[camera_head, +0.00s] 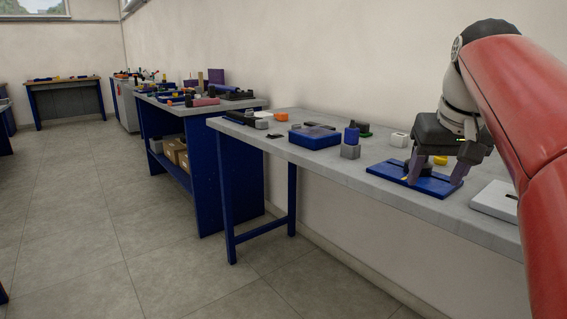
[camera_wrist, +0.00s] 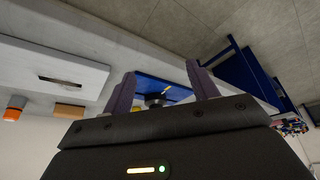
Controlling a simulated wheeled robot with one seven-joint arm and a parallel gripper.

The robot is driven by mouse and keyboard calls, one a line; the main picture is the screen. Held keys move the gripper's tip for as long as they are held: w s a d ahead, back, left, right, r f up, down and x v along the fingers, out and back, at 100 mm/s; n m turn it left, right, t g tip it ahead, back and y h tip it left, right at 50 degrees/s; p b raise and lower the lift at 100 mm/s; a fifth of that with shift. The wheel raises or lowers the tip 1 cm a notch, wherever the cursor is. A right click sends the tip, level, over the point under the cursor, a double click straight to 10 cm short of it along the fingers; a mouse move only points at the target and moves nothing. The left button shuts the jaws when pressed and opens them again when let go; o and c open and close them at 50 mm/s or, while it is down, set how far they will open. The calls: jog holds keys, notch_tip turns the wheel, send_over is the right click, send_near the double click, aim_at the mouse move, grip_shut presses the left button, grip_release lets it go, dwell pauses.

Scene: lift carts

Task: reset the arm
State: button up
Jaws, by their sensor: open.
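My gripper (camera_head: 433,172) is at the end of my red arm, on the right of the head view, over a blue plate (camera_head: 387,171) on the grey table. Its two purple-grey fingers point down and stand apart. In the wrist view the fingers (camera_wrist: 158,88) are spread, with the blue plate (camera_wrist: 180,90) beyond them. A small dark round part sits on the plate between the fingers in the picture. The fingers do not grip it. I cannot tell whether the fingertips touch the plate.
A white wall runs behind. More workbenches (camera_head: 197,113) stand farther left. The tiled floor (camera_head: 110,210) is clear.

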jog(key=s+a+f, duration=0.5)
jog(key=s+f, duration=0.3)
jog(key=f, duration=0.4)
jog(key=s+a+f+n, duration=0.1)
jog(key=s+a+f, duration=0.4)
jog(key=s+f, duration=0.4)
notch_tip(320, 180, down, 4)
jog(key=shift+s+a+r+t+y, duration=0.1)
jog(key=shift+s+a+t+y, duration=0.05)
jog(key=shift+t+y, duration=0.25)
jog(key=shift+c, duration=0.2)
